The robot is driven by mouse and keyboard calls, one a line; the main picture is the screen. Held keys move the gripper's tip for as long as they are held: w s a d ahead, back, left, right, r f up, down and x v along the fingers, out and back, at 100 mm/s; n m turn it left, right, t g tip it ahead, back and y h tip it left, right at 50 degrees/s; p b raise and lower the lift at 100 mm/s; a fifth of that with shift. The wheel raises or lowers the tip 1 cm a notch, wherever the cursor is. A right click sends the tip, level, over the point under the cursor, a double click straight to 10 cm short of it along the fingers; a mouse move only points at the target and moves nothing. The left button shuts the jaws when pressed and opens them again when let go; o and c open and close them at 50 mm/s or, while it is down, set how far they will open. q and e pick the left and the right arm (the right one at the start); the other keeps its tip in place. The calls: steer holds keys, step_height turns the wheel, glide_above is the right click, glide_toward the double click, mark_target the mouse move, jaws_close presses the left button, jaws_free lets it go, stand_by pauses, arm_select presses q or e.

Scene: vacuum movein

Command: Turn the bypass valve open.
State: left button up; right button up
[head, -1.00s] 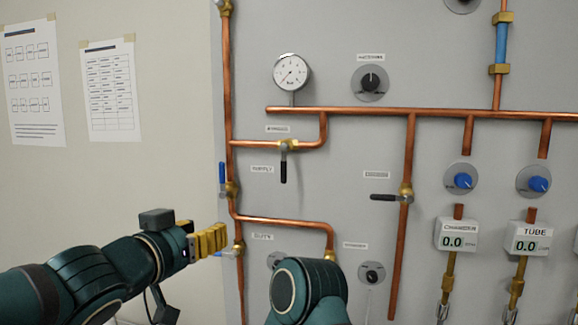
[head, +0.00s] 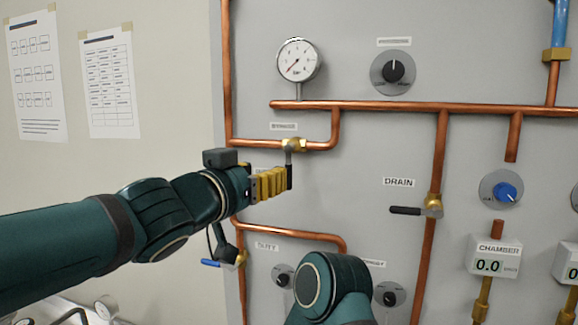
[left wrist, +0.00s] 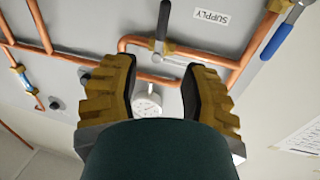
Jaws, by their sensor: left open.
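The bypass valve (head: 293,145) is a brass body on the short copper branch under the gauge, beside a label reading BYPASS. Its dark lever (head: 289,177) hangs straight down. My left gripper (head: 276,182), with yellow ribbed fingers, is at the lever's left side in the head view and overlaps its edge. In the left wrist view the jaws (left wrist: 157,68) are open. The lever (left wrist: 163,22) shows beyond the fingertips, near the top middle, and I see nothing gripped. Whether a finger touches it I cannot tell. My right gripper is out of view; part of my arm shows low in the middle.
The pressure gauge (head: 298,60) is above. Copper pipes (head: 262,233) run below the gripper.

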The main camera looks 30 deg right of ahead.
mark_target(287, 165)
arm_select(q)
steer(key=p+x, duration=0.1)
steer(key=x, duration=0.9)
jaws_close()
